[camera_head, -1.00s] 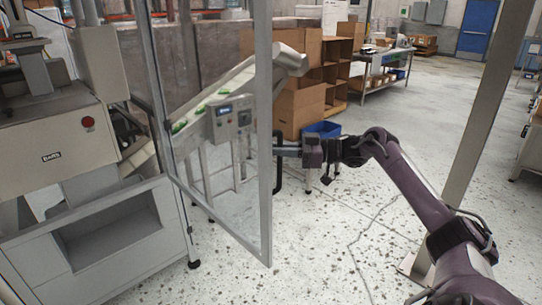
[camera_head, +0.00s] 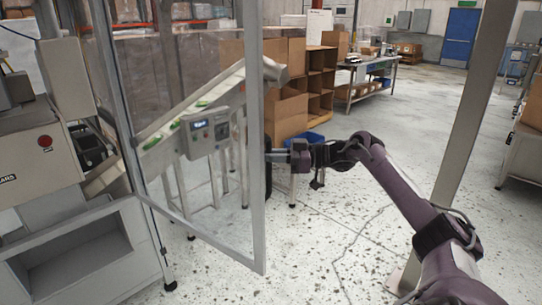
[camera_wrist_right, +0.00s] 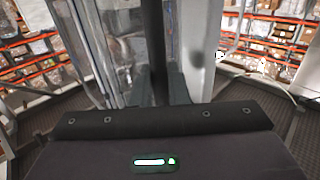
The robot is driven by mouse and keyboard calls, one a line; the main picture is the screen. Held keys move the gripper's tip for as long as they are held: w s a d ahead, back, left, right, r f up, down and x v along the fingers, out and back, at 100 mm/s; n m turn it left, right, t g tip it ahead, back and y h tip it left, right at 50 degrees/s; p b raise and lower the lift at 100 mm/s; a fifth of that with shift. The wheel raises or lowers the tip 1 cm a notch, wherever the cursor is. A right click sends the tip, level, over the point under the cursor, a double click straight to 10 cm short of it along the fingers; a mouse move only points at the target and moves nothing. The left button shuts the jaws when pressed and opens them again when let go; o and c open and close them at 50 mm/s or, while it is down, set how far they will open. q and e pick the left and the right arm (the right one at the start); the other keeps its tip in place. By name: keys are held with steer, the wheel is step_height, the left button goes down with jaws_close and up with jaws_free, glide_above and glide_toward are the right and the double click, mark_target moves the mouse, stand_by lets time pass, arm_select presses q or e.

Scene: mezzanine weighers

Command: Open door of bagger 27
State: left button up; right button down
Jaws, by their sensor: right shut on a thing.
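The door (camera_head: 257,215) is a clear panel in a grey metal frame. In the head view it stands out from the machine (camera_head: 75,255) at the left, at an angle to its front. A dark upright handle (camera_head: 268,182) is on the door's right-hand frame edge, and it shows as a black bar in the right wrist view (camera_wrist_right: 154,40). My right gripper (camera_head: 280,157) reaches in from the right and is shut on this handle, with a finger on each side of the bar (camera_wrist_right: 158,85). My left gripper is not in view. No number 27 is readable.
A conveyor with green packs (camera_head: 204,102) and a control box (camera_head: 208,132) show through the panel. Cardboard boxes (camera_head: 290,115) and a blue bin (camera_head: 303,138) stand behind. A grey post (camera_head: 465,140) rises at the right. The speckled floor in front is clear.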

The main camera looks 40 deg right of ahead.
steer(key=c, duration=1.7)
jaws_free()
steer(key=shift+o, duration=1.1)
steer(key=shift+w+a, duration=0.15)
steer(key=shift+w, duration=0.05)
steer(key=b+v, duration=0.3)
steer(key=v, duration=0.5)
steer(key=shift+w+f, duration=0.1)
